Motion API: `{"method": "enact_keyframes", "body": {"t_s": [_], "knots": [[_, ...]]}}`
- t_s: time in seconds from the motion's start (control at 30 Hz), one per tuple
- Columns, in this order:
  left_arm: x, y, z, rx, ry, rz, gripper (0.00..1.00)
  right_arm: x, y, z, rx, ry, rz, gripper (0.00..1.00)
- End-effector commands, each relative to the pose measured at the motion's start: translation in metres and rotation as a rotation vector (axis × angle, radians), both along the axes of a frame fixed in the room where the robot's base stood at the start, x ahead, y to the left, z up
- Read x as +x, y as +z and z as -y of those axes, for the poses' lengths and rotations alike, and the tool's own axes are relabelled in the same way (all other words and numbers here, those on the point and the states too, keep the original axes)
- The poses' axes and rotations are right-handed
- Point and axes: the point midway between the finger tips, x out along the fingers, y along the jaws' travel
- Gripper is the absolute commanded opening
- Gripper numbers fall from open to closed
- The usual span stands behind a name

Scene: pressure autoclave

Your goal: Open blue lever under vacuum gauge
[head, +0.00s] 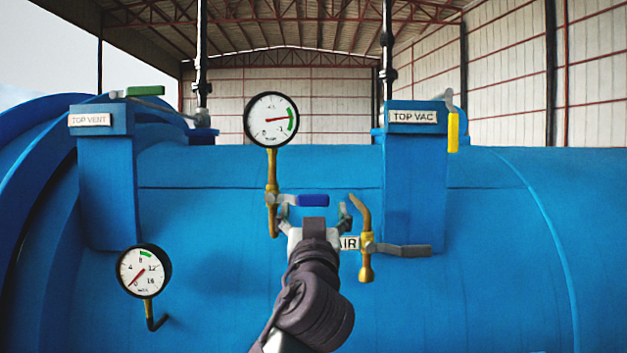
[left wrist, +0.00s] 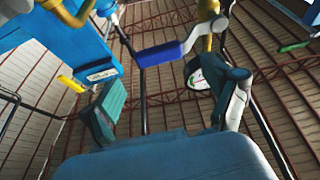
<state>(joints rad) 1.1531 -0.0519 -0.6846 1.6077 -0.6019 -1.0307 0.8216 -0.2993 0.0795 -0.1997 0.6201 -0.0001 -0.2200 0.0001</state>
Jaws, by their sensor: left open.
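The blue lever (head: 313,200) sits on a valve below the vacuum gauge (head: 271,119) and points right, roughly horizontal. In the left wrist view the blue lever (left wrist: 160,54) shows beyond the fingertips, within the gap between them. My left gripper (head: 314,212) is open, with one finger on each side of the lever in the head view. I cannot tell whether either finger touches it. The gauge (left wrist: 203,72) is partly hidden behind a finger in the left wrist view. My right gripper is in neither view.
A brass AIR valve (head: 367,250) with a grey lever is close right of my gripper. A pressure gauge (head: 144,270) is lower left. The TOP VENT green lever (head: 145,91) and TOP VAC yellow lever (head: 453,132) are higher up.

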Motion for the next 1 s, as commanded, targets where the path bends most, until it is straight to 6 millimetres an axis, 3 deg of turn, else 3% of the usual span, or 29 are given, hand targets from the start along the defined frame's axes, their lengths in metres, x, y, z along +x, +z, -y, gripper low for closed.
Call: {"method": "enact_keyframes", "body": {"t_s": [0.03, 0.3, 0.73, 1.0], "knots": [[0.011, 0.011, -0.001, 0.003, 0.003, -0.001, 0.88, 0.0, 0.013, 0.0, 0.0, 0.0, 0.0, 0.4], [0.048, 0.023, 0.0, 0.001, 0.002, 0.0, 0.88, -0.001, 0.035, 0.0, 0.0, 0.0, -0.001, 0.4], [0.056, 0.023, 0.0, -0.001, -0.001, 0.001, 0.88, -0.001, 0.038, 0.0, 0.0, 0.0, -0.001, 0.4], [0.056, 0.023, 0.0, -0.001, -0.001, 0.0, 0.42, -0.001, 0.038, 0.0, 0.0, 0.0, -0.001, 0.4]]}}
